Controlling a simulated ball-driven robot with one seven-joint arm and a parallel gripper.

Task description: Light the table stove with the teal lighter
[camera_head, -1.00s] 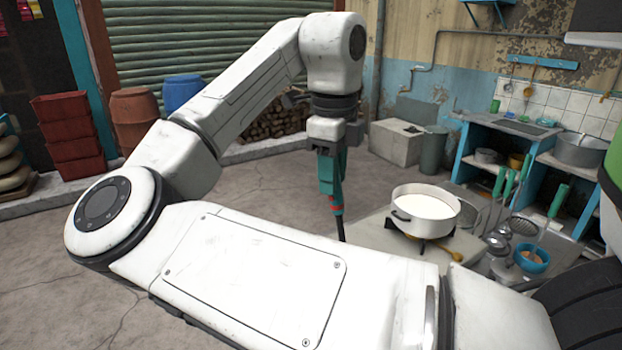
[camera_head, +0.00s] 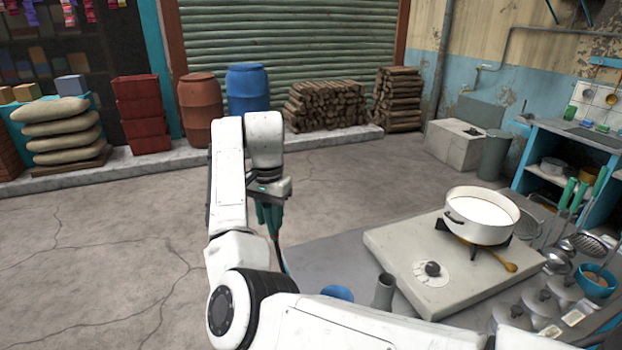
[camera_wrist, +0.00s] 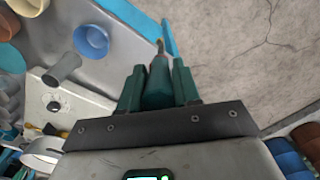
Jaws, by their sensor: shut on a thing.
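The table stove (camera_head: 395,262) is a pale slab with a dark knob (camera_head: 432,269) on its front part. A white pot of milk (camera_head: 470,232) stands over its burner, and no flame shows. My gripper (camera_head: 268,222) hangs to the left of the stove, beyond the table's left edge in the picture. In the wrist view my gripper (camera_wrist: 157,85) is shut on the teal lighter (camera_wrist: 158,82), whose thin tip points away from the jaws. The stove (camera_wrist: 88,107) and its knob (camera_wrist: 53,105) show at left there, apart from the lighter.
A grey metal cup (camera_head: 384,292) and a blue bowl (camera_head: 337,293) stand on the table before the stove. A wooden spoon (camera_head: 510,266) lies beside the pot. Ladles and lidded containers crowd the right. Open floor (camera_head: 130,235) lies left.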

